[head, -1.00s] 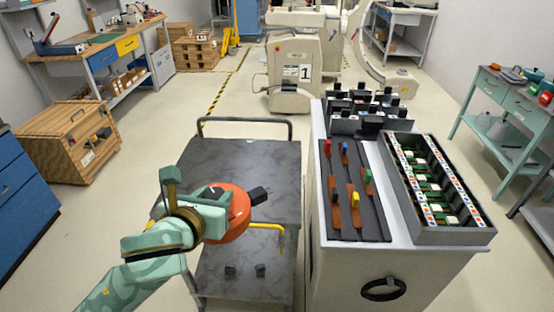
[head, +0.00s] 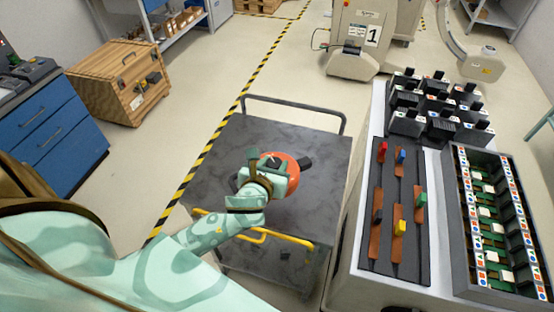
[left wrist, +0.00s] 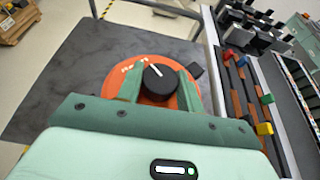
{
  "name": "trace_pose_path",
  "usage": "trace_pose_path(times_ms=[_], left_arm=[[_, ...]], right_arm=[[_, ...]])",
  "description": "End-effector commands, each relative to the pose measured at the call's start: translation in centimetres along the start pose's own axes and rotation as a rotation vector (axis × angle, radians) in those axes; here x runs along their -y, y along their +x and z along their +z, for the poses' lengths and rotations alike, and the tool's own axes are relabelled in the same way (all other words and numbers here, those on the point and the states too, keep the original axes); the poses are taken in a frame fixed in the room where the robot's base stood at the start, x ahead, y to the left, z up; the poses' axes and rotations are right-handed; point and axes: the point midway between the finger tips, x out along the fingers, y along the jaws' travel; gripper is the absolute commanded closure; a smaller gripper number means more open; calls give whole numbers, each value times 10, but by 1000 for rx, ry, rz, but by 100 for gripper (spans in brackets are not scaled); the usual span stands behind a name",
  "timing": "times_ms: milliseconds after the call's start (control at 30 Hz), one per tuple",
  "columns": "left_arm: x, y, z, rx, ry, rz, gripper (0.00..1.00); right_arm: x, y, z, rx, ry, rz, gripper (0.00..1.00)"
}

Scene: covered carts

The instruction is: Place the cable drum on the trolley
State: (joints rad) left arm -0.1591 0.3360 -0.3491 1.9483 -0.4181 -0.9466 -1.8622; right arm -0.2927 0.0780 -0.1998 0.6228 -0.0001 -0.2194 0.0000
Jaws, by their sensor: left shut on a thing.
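The cable drum is orange with a black central knob and a black block at its side. It shows in the head view (head: 295,163) and in the left wrist view (left wrist: 190,97). My left gripper (head: 268,163) is shut on the black knob, one green finger on each side of it in the left wrist view (left wrist: 159,84). The drum is over the grey top of the trolley (head: 230,150); I cannot tell whether it touches. My arm hides part of the drum. My right gripper is not in view.
A bench (head: 358,240) with colored sliders, black switch blocks (head: 432,108) and a long compartment tray (head: 462,240) stands close right of the trolley. A yellow handle (head: 275,237) crosses the trolley's near side. A wooden crate (head: 110,85) and blue cabinet (head: 50,140) stand left.

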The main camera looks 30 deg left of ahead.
Motion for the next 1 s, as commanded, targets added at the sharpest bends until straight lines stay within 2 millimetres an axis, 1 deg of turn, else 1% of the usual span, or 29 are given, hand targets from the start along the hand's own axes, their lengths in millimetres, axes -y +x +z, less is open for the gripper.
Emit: trace_pose_path(times_ms=[33, 100, 200, 300, 400, 500, 667, 800, 867, 1000], left_arm=[[-3, 18, -1, 5, 0, 3, 100], [-6, 40, -2, 5, 0, 2, 100], [-12, 71, -4, 4, -1, 4, 100], [-14, 95, -22, 0, 0, 2, 100], [-16, 112, -30, 2, -1, 1, 100], [-18, 121, -33, 3, -1, 0, 100], [-19, 130, -38, 3, -1, 0, 100], [-19, 140, -60, -1, -3, 0, 100], [-18, 143, -66, 0, -2, -1, 100], [-19, 142, -65, 3, 0, -1, 100]], right_arm=[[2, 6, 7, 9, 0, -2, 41], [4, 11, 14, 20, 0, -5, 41], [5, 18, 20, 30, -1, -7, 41], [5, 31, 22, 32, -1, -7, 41], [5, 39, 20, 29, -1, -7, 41], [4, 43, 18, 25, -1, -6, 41], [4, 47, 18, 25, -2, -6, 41], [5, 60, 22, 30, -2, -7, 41], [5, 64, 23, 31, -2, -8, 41], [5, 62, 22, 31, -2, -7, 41]])
